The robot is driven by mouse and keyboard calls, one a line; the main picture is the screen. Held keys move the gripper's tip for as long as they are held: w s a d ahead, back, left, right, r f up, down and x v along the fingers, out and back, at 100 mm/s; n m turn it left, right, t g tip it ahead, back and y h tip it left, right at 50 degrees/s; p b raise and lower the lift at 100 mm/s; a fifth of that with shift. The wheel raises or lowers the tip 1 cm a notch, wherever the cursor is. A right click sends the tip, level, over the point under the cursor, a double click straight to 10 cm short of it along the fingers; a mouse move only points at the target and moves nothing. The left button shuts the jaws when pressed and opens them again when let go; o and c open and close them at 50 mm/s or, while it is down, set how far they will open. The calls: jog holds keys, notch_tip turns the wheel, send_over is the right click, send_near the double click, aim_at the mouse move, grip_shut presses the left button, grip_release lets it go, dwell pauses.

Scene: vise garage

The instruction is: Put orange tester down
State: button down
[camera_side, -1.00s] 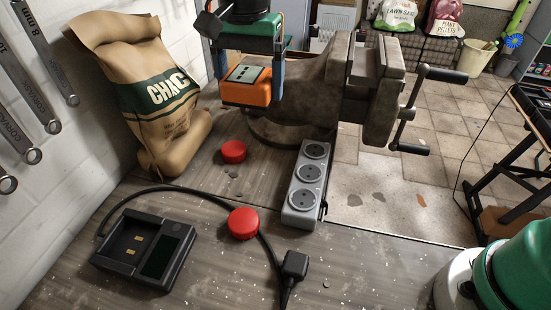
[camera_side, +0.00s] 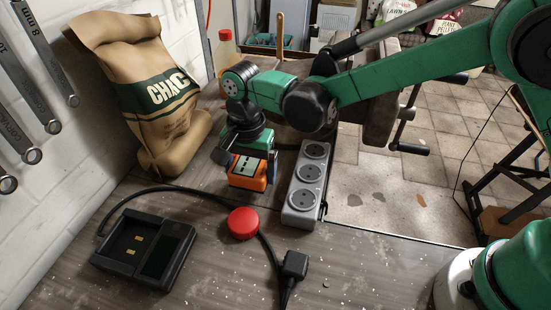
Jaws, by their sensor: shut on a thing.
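The orange tester (camera_side: 245,181) has a pale face with dark marks. It is low over the bench, just left of the grey socket strip. I cannot tell whether its underside touches the bench. My gripper (camera_side: 247,160) comes down from above with its fingers on both sides of the tester and is shut on it. The fingers and wrist hide the tester's upper part.
A grey socket strip (camera_side: 301,205) lies close on the right. A red button (camera_side: 243,223) and a black charger (camera_side: 146,249) with a cable and plug (camera_side: 293,266) are nearer. A paper sack (camera_side: 160,110) stands left. A vise (camera_side: 381,115) is behind my arm.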

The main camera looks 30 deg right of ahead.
aim_at(251, 180)
jog(key=shift+f, duration=1.4)
grip_release()
jog(key=shift+f, duration=0.15)
